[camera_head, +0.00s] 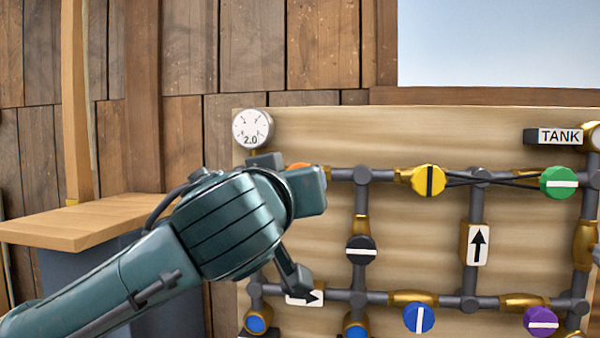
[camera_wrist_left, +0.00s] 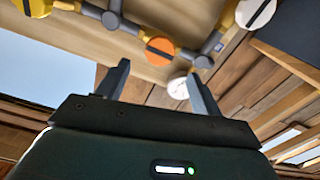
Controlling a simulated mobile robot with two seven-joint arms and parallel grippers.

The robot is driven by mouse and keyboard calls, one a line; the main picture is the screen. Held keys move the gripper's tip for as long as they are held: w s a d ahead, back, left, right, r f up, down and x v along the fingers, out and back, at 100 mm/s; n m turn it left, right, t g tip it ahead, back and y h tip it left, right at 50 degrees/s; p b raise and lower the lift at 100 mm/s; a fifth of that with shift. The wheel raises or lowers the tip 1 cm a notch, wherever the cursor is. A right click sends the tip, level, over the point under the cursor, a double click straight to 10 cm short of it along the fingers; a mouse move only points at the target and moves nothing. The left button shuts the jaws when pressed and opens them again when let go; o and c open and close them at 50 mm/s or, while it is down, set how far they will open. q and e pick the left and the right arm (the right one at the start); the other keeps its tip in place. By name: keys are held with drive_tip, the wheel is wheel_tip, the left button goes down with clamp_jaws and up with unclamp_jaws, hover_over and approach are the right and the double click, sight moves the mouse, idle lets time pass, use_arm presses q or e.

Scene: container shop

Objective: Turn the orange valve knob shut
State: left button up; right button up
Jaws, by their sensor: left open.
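In the head view only a sliver of the orange knob (camera_head: 298,166) shows above my wrist, which hides the rest. My left gripper (camera_wrist_left: 156,69) is open and empty. In the wrist view the knob appears beyond the fingertips, between them; no contact shows. In the head view my left gripper (camera_head: 284,218) is in front of the board's upper left. My right gripper is not in view.
The wooden pipe board (camera_head: 415,228) carries other knobs close by: yellow (camera_head: 429,180), black (camera_head: 361,249), green (camera_head: 559,182), blue (camera_head: 419,318) and purple (camera_head: 541,321). A gauge (camera_head: 252,128) reading 2.0 sits above left. A wooden ledge (camera_head: 80,222) stands at left.

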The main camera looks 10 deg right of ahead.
use_arm(q)
drive_tip(key=shift+p+x, duration=1.3)
drive_tip(key=shift+x, duration=3.3)
drive_tip(key=shift+c, duration=0.3)
drive_tip(key=c, duration=0.9)
